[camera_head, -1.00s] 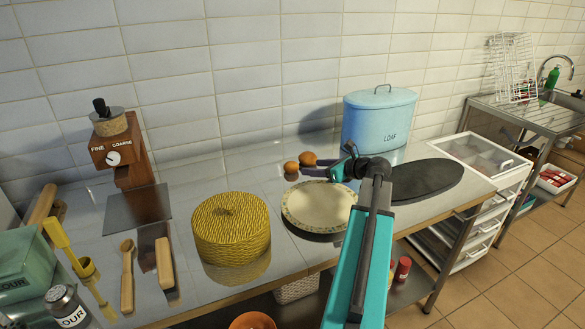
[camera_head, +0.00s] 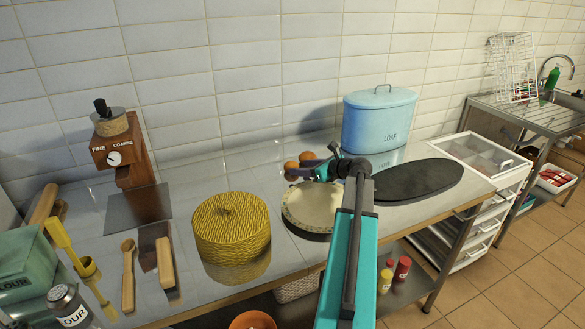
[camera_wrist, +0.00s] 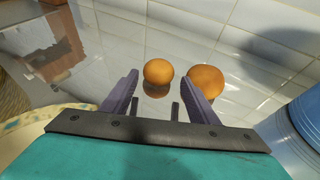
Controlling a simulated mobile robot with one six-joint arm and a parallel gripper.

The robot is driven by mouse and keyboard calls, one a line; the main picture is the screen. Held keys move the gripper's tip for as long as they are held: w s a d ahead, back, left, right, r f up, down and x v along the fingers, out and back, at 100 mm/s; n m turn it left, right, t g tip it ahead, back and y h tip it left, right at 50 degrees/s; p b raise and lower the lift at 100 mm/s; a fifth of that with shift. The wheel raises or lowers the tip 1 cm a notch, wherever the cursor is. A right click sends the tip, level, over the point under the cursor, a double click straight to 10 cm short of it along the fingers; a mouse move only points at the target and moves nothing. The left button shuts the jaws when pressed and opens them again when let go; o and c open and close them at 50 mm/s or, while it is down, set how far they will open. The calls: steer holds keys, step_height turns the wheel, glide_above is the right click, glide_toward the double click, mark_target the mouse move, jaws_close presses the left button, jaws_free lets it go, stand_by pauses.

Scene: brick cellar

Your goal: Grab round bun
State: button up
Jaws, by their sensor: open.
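Two orange-brown round buns sit side by side on the steel counter at the back. The smaller bun (camera_head: 290,167) is on the left, and it also shows in the wrist view (camera_wrist: 158,71). The larger bun (camera_head: 307,156) is on the right, and it also shows in the wrist view (camera_wrist: 206,81). My gripper (camera_head: 302,168) is open with nothing held. In the wrist view the smaller bun appears between the purple fingers, just beyond their tips, and the larger bun lies beyond the right finger. My gripper partly covers the buns in the head view.
A cream plate (camera_head: 297,213) lies under my arm. A blue loaf tin (camera_head: 365,125) and a dark oval board (camera_head: 425,181) are to the right. A yellow woven basket (camera_head: 230,228) stands left. The tiled wall rises close behind the buns.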

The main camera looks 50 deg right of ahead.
mark_target(295, 165)
steer(key=shift+p+x, duration=0.3)
steer(key=shift+x, duration=1.95)
steer(key=shift+a+f, duration=0.1)
steer(key=shift+a, duration=0.05)
steer(key=shift+c, duration=0.2)
steer(key=c, duration=0.8)
steer(key=shift+o, duration=0.2)
steer(key=shift+r, duration=1.35)
steer(key=s, duration=0.5)
steer(key=s+a+r+b, duration=0.1)
steer(key=s, duration=0.4)
steer(key=s+a+r+b, duration=0.1)
steer(key=s, duration=0.5)
steer(key=shift+r, duration=0.2)
